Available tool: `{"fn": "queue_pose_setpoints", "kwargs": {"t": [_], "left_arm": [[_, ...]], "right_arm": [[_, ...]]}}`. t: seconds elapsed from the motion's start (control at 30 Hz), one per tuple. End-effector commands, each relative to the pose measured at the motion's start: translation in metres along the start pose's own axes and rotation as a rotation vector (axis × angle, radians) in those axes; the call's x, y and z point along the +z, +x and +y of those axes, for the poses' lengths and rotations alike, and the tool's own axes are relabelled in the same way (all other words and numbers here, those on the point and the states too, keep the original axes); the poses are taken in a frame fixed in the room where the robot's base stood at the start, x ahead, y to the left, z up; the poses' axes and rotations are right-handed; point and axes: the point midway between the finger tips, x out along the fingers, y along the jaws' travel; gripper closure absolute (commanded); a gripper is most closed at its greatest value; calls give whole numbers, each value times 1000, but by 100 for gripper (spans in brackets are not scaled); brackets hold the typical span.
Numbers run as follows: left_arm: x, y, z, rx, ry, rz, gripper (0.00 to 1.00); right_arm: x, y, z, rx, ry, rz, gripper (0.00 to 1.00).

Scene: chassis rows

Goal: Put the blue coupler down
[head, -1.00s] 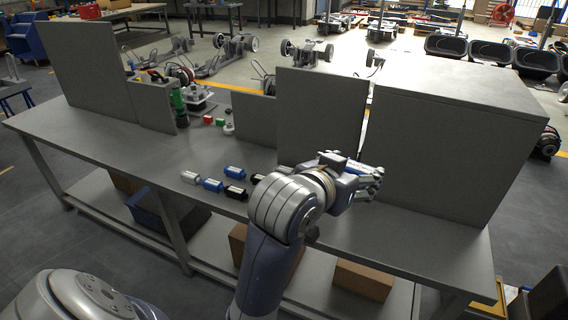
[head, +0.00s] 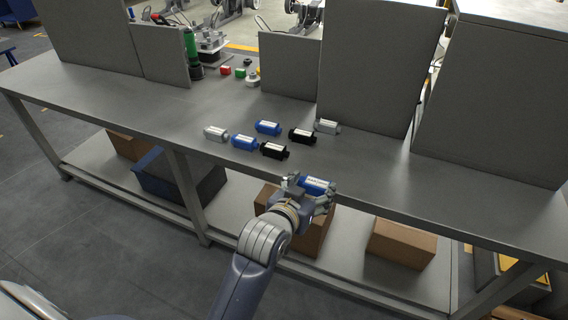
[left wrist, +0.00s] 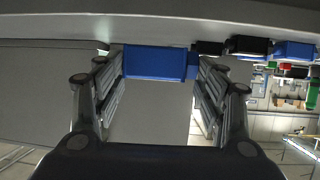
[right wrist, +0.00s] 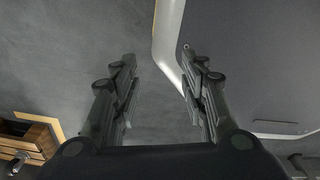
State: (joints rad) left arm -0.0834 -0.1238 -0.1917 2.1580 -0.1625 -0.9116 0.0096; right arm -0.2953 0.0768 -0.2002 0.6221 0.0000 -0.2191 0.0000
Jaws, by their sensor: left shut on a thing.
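My left gripper (head: 318,192) is shut on a blue coupler (head: 314,185) with a pale label. It shows at the front edge of the grey bench (head: 400,185) in the head view; I cannot tell its height over the top. In the left wrist view the blue coupler (left wrist: 155,62) lies between the two fingers. A second blue coupler (head: 245,143) and a third (head: 268,128) lie on the bench behind and left of the gripper. My right gripper (right wrist: 158,75) is open and empty in the right wrist view, with floor behind it.
Black couplers (head: 274,150) (head: 302,136) and silver couplers (head: 215,134) (head: 327,127) lie beside the blue ones. Upright grey panels (head: 375,60) stand at the back. Red (head: 226,71) and green (head: 240,73) pieces lie farther off. The bench right of the couplers is clear.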

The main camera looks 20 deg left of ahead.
Motion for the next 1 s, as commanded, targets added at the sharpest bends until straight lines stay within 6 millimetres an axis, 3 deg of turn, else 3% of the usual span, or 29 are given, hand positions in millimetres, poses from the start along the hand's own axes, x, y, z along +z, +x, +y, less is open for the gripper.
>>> {"fn": "queue_pose_setpoints", "kwargs": {"t": [0.3,0.6,0.83,1.0], "left_arm": [[-20,61,-42,-4,4,3,59],[-34,114,-76,-2,1,2,59],[-35,128,-85,-1,0,0,59],[-12,136,-85,-1,-1,-2,59]], "right_arm": [[12,-5,5,6,1,-19,60],[11,-7,6,7,-1,-16,60],[6,-7,4,5,-3,-9,60],[4,-7,0,0,-2,-6,60]]}}
